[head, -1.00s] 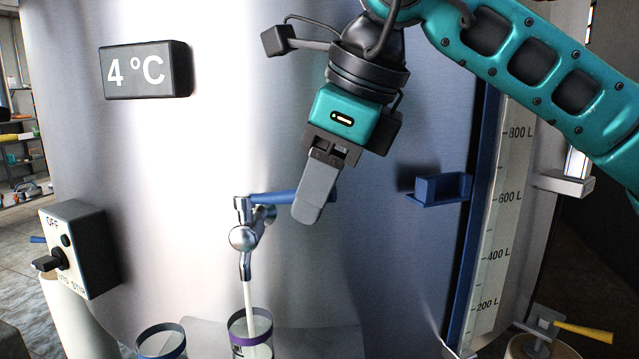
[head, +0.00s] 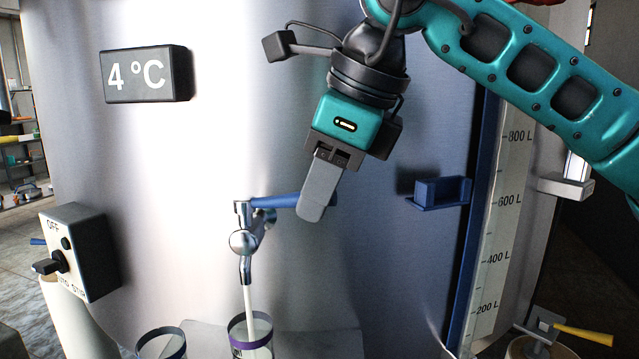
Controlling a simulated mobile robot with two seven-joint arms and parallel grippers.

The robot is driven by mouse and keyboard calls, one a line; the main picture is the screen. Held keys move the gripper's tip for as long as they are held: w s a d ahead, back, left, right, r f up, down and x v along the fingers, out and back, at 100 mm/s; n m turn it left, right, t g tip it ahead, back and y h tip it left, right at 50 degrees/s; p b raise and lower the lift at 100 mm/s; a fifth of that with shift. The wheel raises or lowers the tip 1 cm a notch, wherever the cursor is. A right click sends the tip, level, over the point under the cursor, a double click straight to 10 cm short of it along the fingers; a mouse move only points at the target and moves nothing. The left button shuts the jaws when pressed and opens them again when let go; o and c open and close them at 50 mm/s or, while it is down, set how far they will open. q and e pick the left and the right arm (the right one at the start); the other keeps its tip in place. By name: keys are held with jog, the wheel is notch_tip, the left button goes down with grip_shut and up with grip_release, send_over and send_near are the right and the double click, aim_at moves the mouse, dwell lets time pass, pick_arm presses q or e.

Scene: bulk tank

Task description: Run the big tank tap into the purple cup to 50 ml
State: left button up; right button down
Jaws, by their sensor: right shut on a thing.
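The big tank (head: 180,170) is a tall shiny steel vessel filling the middle of the view. Its metal tap (head: 243,242) has a blue lever (head: 280,201) turned out to the right. A white stream runs from the spout down into the purple-rimmed clear cup (head: 238,322) below. The cup's lower part is cut off by the frame, so its level cannot be read. My right gripper (head: 314,208) is shut on the end of the blue lever. My left gripper is not in view.
A second clear cup with a blue rim (head: 160,334) stands left of the purple one. A switch box (head: 75,252) sticks out at left. A blue bracket (head: 440,192) and a litre scale (head: 495,220) are at right. A yellow-handled valve (head: 580,334) is at lower right.

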jog(key=shift+w+d+r+n+g+p, duration=0.2)
jog(key=shift+w+r+n+g+p, duration=0.1)
jog(key=shift+w+n+p, duration=0.5)
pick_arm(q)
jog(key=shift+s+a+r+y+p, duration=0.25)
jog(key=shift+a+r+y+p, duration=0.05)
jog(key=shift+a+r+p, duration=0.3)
pick_arm(e)
jog(key=shift+w+f+n+y, duration=0.25)
jog(key=shift+n+y, duration=0.05)
jog(key=shift+n, duration=0.2)
jog(key=c, duration=1)
grip_release()
jog(key=shift+o, duration=0.2)
pick_arm(q)
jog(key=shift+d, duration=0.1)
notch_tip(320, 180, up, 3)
jog(key=p, duration=0.3)
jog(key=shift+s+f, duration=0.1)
pick_arm(e)
jog(key=v, duration=1.3)
jog(key=shift+w, duration=0.25)
jog(key=shift+d, duration=0.15)
